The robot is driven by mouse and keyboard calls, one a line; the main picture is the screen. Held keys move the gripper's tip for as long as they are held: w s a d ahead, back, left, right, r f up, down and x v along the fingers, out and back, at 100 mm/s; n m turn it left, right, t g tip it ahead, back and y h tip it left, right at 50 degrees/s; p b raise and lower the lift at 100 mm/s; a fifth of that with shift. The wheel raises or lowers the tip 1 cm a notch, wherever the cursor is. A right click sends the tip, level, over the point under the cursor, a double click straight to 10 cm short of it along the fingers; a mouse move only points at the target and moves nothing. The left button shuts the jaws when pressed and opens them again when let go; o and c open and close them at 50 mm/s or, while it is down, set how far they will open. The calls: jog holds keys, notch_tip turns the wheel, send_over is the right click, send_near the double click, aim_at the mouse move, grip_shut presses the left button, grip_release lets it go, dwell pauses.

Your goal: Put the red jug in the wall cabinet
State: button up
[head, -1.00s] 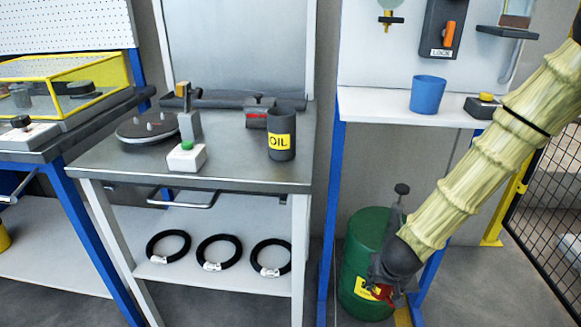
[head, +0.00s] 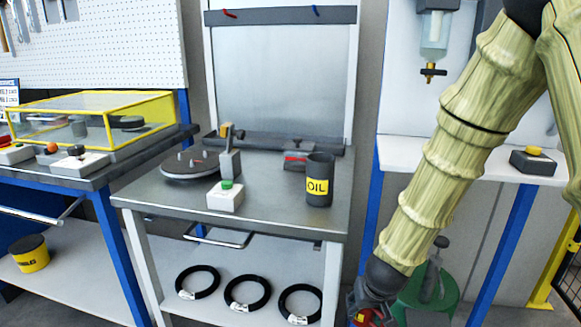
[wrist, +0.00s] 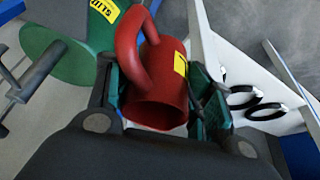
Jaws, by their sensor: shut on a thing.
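The red jug (wrist: 158,100) is between the fingers of my gripper (wrist: 165,98) in the wrist view, with its handle toward the upper left and a yellow label on its side. The gripper is shut on it. In the head view only a little of the red jug (head: 366,318) shows at the bottom edge, beside my dark gripper (head: 372,302), low in front of the green drum. I cannot make out a wall cabinet with certainty in either view.
A green drum (head: 428,305) stands behind my gripper, partly hidden. The middle bench (head: 275,205) carries a dark OIL can (head: 319,192) and a turntable (head: 188,165). Black rings (head: 247,292) lie on its lower shelf. A white shelf (head: 405,158) is at the right, partly behind my arm.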

aim_at(358, 323)
jog(key=shift+a+r, duration=0.15)
jog(key=shift+a, duration=0.2)
jog(key=shift+a+r+p, duration=0.1)
jog(key=shift+r+p, duration=0.2)
jog(key=shift+p, duration=0.1)
jog(key=p+v, duration=0.1)
jog(key=p, duration=0.3)
jog(key=p+v, duration=0.2)
jog(key=p, duration=0.1)
jog(key=shift+w+a+r+p, duration=0.15)
jog(key=shift+w+p, duration=0.1)
jog(key=shift+p, duration=0.15)
jog(key=p+v, duration=0.6)
jog(key=p, duration=0.9)
jog(key=shift+d+r, duration=0.2)
jog(key=shift+r, duration=0.15)
dwell(0.3)
